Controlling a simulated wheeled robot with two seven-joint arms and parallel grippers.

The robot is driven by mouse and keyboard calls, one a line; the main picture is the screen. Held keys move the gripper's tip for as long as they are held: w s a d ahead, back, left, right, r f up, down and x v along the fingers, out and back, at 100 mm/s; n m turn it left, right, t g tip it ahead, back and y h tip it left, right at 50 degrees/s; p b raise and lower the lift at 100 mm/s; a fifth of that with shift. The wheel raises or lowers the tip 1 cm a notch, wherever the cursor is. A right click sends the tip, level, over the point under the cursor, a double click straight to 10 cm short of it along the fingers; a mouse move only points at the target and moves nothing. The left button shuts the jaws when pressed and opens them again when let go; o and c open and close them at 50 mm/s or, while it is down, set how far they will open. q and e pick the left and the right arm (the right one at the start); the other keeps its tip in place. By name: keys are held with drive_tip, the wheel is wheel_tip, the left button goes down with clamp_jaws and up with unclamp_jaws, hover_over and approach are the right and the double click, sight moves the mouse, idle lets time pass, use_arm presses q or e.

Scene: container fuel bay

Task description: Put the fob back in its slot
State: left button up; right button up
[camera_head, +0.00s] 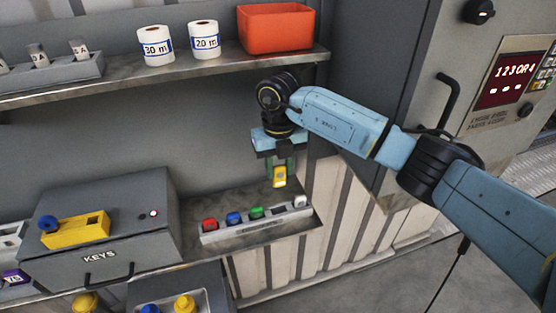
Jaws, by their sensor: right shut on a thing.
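A yellow fob (280,178) hangs below my right gripper (279,166), which is shut on it and points down. The grey fob rack (256,229) lies on the lower shelf, below the fob. It holds a red fob (209,224), a blue fob (233,218), a green fob (256,212) and, at its right end, a white fob (300,201). Between green and white is a place with no coloured fob. The yellow fob is above this stretch, apart from the rack. My left gripper is out of view.
A grey KEYS box (108,242) with a yellow block (75,231) on it stands left of the rack. Above, a shelf holds an orange bin (276,28) and two white rolls (155,46). A cabinet with a red display (510,78) stands right.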

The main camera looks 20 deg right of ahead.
sight(279, 185)
drive_tip(key=shift+f+b, duration=0.3)
drive_tip(key=shift+f, duration=0.7)
wheel_tip(279, 185, down, 5)
drive_tip(key=b, duration=0.3)
drive_tip(key=shift+b, duration=0.35)
drive_tip(key=shift+f, duration=0.3)
drive_tip(key=shift+f+b, duration=0.2)
drive_tip(key=shift+b, duration=0.25)
drive_tip(key=shift+f+b, duration=0.35)
drive_tip(key=shift+f, duration=0.15)
drive_tip(key=shift+f+b, duration=0.5)
drive_tip(key=shift+f, duration=0.1)
